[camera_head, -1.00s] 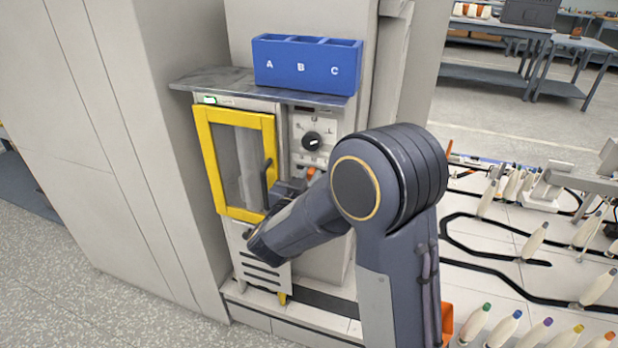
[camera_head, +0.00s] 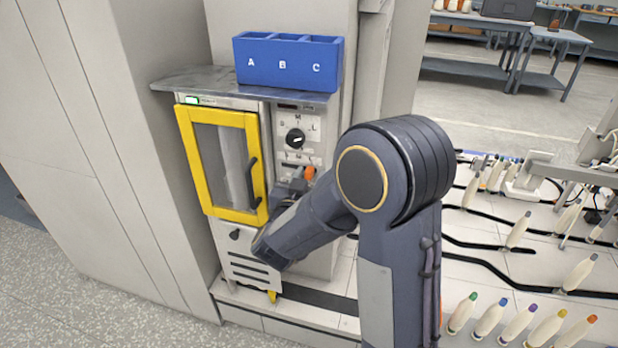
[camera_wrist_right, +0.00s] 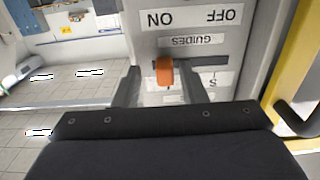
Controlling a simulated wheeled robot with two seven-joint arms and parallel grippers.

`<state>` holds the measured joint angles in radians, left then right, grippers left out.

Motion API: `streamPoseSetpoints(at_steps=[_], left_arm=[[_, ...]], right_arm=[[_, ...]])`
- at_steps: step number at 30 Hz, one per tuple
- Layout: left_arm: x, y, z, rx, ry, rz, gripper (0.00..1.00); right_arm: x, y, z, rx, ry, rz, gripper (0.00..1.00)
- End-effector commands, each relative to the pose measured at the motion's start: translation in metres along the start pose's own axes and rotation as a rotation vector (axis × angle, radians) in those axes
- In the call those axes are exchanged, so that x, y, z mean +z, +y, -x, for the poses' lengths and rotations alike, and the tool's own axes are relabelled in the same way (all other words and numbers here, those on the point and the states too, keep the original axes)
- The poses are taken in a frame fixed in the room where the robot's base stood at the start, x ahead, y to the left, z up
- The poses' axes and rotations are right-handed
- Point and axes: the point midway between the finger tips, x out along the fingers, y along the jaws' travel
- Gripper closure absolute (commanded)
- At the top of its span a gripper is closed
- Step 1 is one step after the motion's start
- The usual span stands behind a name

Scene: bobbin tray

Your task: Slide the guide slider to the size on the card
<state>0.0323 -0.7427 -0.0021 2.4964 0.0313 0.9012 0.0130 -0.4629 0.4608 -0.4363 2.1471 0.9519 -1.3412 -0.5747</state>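The guide slider is an orange knob (camera_head: 309,173) on the cabinet's control panel, below the black dial. In the right wrist view, which is upside down, the orange knob (camera_wrist_right: 164,72) sits by a dark slot under a GUIDES label (camera_wrist_right: 192,41). My right gripper (camera_head: 299,180) is at the panel, partly hidden by its own arm. Its two fingers (camera_wrist_right: 162,86) are apart with the knob between them, and a gap shows on each side. An S label (camera_wrist_right: 211,82) shows beside the slot; other size labels are hidden or unreadable. I cannot make out a size card. My left gripper is not in view.
A yellow-framed door (camera_head: 226,160) with a black handle is left of the panel. A black dial (camera_head: 295,138) marked M and L is above the knob. A blue bin (camera_head: 287,62) lettered A, B, C stands on the metal shelf. Several bobbins stand at the right.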

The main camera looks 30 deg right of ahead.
Motion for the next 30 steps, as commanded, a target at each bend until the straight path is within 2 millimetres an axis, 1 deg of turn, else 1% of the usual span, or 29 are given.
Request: streamPoseSetpoints(at_steps=[4,12,15,19,30], left_arm=[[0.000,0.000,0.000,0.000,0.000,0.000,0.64],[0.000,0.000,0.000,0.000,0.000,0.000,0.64],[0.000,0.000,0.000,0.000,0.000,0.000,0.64],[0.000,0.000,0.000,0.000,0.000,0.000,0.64],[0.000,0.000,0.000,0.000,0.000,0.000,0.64]], right_arm=[[0.000,-0.002,0.015,-0.005,-0.001,-0.001,0.62],[0.000,-0.001,0.060,-0.004,-0.001,0.001,0.62],[0.000,0.000,0.071,-0.002,-0.001,0.000,0.62],[0.000,0.001,0.077,0.000,0.000,0.001,0.62],[0.000,0.001,0.077,0.001,0.000,0.001,0.62]])
